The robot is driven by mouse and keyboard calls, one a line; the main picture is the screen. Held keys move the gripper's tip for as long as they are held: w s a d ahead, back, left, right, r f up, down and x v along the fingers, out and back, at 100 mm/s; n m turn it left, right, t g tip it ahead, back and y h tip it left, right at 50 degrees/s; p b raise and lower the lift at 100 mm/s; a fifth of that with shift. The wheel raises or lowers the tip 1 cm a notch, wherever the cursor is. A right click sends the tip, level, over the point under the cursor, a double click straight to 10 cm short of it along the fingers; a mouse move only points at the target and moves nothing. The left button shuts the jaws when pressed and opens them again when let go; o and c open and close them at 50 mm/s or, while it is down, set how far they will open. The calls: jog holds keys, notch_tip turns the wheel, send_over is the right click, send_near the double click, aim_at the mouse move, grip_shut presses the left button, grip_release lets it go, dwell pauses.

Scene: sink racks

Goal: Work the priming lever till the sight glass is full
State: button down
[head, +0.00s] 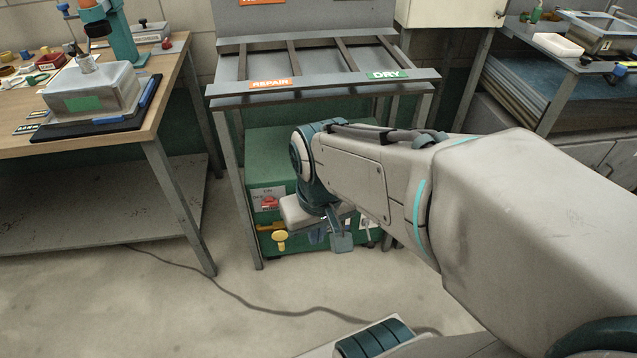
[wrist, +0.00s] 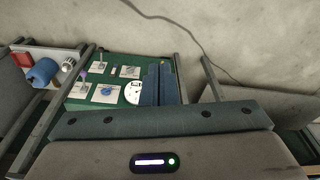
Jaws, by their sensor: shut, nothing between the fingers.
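A green cabinet (head: 270,150) stands on the floor under the grey rack. Its front carries a plate with a red part (head: 269,202) and a yellow-knobbed handle (head: 279,237). I cannot tell whether that handle is the priming lever. In the wrist view the green panel (wrist: 112,104) holds several pale plates with small fittings, one with a blue knob (wrist: 106,91), and a round white dial (wrist: 133,92). I cannot make out the sight glass or its level. My gripper (head: 341,244) is shut and empty in front of the cabinet; its fingers (wrist: 160,70) overlap the panel's edge in the wrist view.
The rack (head: 330,84) with REPAIR and DRY labels stands over the cabinet, its legs on either side. A wooden workbench (head: 150,118) is at left, a metal bench (head: 556,102) at right. A dark cable (head: 240,300) crosses the otherwise open floor.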

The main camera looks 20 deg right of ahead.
dwell(0.3)
jog(key=w+d+f+m+g+y+b, duration=0.15)
jog(key=w+f+m+y+b, duration=0.25)
jog(key=w+f+m+y, duration=0.65)
jog(key=w+d+f+m+t+b, duration=0.1)
jog(key=w+d+f+m+t, duration=0.2)
jog(key=f, duration=0.4)
jog(key=w+d+f+m+t+b, duration=0.1)
jog(key=w+d+f+m, duration=0.1)
jog(key=w+d+f, duration=0.3)
jog(key=w+d+f+m+t+b, duration=0.1)
jog(key=w+d+f+m+t, duration=0.15)
jog(key=w+f, duration=0.4)
jog(key=s+d+f+m+t+h+b, duration=0.15)
jog(key=d+f+m+t, duration=0.35)
jog(key=f, duration=0.6)
jog(key=d+f+m+t+h+b, duration=0.1)
jog(key=d+f+m+t+h, duration=0.15)
jog(key=d+f+m, duration=0.65)
jog(key=s+d+f+m+t+h+b, duration=0.1)
jog(key=s+f+m+h, duration=0.3)
jog(key=f, duration=0.4)
jog(key=s+d+f+m+h+b, duration=0.1)
jog(key=s+d+f+m+h, duration=0.2)
jog(key=f, duration=0.6)
jog(key=shift+s+d+f+m+t+h, duration=0.25)
jog(key=shift+s+d+m+t+h, duration=0.25)
jog(key=shift+h, duration=0.65)
